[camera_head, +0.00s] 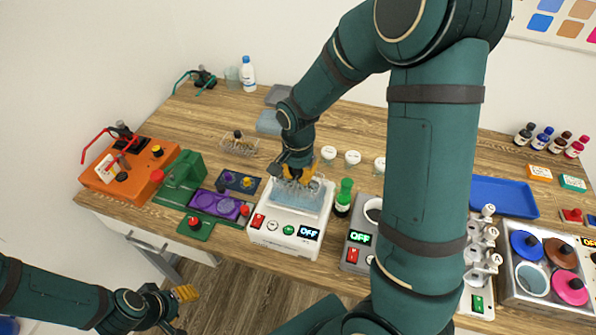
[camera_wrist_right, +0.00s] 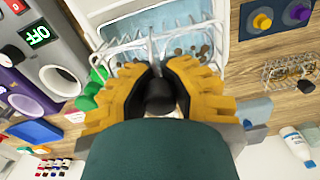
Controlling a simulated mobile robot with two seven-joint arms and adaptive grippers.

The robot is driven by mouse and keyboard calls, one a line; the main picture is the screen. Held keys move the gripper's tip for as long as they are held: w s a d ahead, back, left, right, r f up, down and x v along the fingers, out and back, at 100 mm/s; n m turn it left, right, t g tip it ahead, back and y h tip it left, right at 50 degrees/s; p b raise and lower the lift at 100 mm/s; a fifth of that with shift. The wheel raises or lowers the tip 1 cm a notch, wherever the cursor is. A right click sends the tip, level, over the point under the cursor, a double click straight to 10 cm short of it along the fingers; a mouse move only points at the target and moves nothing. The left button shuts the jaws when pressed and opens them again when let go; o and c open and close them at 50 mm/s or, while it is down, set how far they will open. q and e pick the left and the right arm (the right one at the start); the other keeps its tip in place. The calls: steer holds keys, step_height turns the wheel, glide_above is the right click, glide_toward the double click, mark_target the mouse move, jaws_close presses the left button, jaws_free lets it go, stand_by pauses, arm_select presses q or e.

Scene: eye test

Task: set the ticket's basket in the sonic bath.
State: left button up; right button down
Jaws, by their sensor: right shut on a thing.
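The sonic bath (camera_head: 272,229) is a white box with an open water tank on top and a display reading OFF. My right gripper (camera_head: 298,174) is over the tank, shut on the dark handle of a wire basket (camera_wrist_right: 128,52). In the right wrist view the basket overlaps the tank's water, with small dark pieces in it. I cannot tell whether it rests in the tank or hangs just above.
A green bottle (camera_head: 343,201) stands close to the bath's right side, beside a grey device (camera_head: 357,250) reading OFF. A purple tray (camera_head: 214,204) and an orange machine (camera_head: 128,170) are to the left. White-lidded jars stand behind right. Bare wood (camera_head: 215,115) shows behind.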

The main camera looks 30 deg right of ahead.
step_height(320, 180, down, 6)
steer(key=b, duration=0.4)
arm_select(q)
step_height(320, 180, down, 7)
steer(key=b, duration=0.2)
steer(key=shift+d+f, duration=0.15)
steer(key=shift+f, duration=0.05)
arm_select(e)
steer(key=shift+f, duration=1.2)
arm_select(q)
steer(key=shift+s+f+b, duration=0.1)
steer(key=shift+f+b, duration=0.15)
steer(key=shift+b, duration=0.1)
arm_select(e)
steer(key=shift+f, duration=0.3)
steer(key=c, duration=0.5)
jaws_free()
steer(key=shift+c, duration=0.2)
steer(key=shift+r+p, duration=2.35)
steer(key=shift+r, duration=0.7)
arm_select(q)
step_height(320, 180, up, 5)
steer(key=shift+f, duration=0.15)
